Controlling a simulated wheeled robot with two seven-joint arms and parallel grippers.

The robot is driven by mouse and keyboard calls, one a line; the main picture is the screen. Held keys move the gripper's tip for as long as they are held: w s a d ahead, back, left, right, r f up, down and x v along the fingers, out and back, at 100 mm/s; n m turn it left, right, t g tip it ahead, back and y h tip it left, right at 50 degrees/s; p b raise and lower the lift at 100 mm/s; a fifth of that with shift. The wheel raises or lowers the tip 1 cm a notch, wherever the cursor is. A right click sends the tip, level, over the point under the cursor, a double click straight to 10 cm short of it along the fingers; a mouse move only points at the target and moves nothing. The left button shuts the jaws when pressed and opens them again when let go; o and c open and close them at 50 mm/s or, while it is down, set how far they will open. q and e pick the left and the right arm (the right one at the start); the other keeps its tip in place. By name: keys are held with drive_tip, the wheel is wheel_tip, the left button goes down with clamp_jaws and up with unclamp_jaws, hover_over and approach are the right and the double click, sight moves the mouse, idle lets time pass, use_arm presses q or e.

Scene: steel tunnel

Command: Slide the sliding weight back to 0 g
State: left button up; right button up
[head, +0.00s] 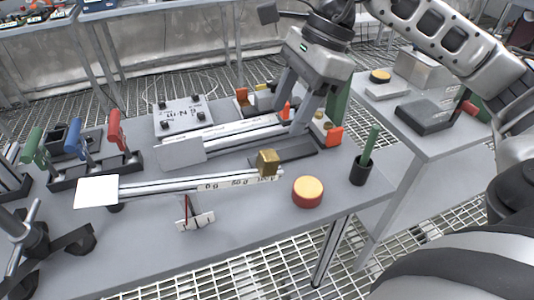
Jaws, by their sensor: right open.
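The sliding weight, a small brass-coloured block (268,162), sits near the right end of a pale balance beam (165,186). Printed labels run along the beam (235,182); they appear upside down and are hard to read, with a 0 g mark seemingly left of the weight. A white square pan (97,191) is at the beam's left end, and a small stand (193,215) is under its middle. My right gripper (291,112) is open, pointing down over the rear of the table, behind and apart from the weight. My left gripper is out of view.
A red-and-yellow round button (308,191) and a black cup with a green stick (362,168) stand right of the beam. Coloured levers (75,143) stand at left. A grey panel (181,116) and metal rails (235,133) lie behind. The front table strip is mostly clear.

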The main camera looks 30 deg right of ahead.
sight(268, 155)
drive_tip(key=x, duration=1)
drive_tip(key=shift+a, duration=0.15)
